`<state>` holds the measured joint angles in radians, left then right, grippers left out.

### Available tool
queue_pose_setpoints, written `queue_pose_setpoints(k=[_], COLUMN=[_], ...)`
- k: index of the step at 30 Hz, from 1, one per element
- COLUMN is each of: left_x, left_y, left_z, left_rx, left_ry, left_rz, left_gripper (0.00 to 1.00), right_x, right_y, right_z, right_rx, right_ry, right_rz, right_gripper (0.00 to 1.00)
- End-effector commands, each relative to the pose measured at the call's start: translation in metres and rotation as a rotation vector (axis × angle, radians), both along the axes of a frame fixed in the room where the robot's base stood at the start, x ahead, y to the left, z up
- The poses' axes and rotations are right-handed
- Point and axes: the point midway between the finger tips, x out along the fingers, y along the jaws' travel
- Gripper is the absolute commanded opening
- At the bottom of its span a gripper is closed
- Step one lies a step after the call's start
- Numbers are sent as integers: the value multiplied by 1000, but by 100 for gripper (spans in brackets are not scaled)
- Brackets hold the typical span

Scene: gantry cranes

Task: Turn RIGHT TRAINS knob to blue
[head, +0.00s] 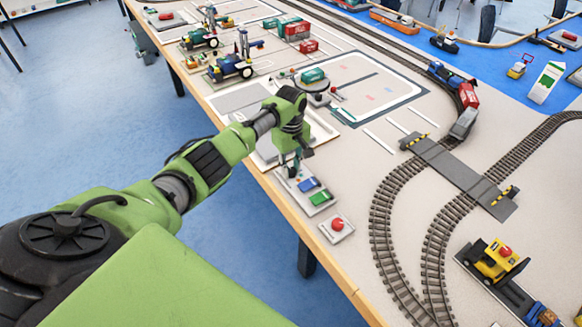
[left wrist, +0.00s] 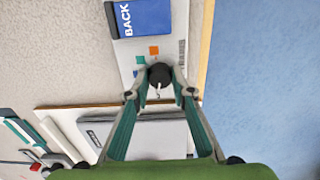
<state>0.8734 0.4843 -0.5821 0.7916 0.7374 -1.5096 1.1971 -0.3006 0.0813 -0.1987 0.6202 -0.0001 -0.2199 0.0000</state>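The knob (left wrist: 160,74) is small, dark and round, with a pale pointer toward the bottom of the left wrist view. My right gripper is not in view.
A blue button (head: 309,183) marked BACK in the wrist view and a green button (head: 321,197) share the panel. A red button (head: 337,225) stands nearer. The table edge runs close by on the left. Tracks (head: 381,215) lie to the right.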

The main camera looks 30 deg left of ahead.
Motion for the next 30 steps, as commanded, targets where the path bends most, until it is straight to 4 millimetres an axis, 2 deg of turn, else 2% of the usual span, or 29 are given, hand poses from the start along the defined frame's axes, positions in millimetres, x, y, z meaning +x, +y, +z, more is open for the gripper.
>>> queue_pose_setpoints(k=[8, 14, 30], left_x=[0, 0, 0], left_y=[0, 0, 0], left_z=[1, 2, 2], left_rx=[0, -1, -1], left_ry=[1, 0, -1], left_rz=[-25, -118, -602], left_gripper=[1, 1, 1], right_x=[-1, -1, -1], right_y=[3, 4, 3], right_z=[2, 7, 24], right_rx=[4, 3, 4], right_ry=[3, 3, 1], right_rz=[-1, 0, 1], right_gripper=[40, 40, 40])
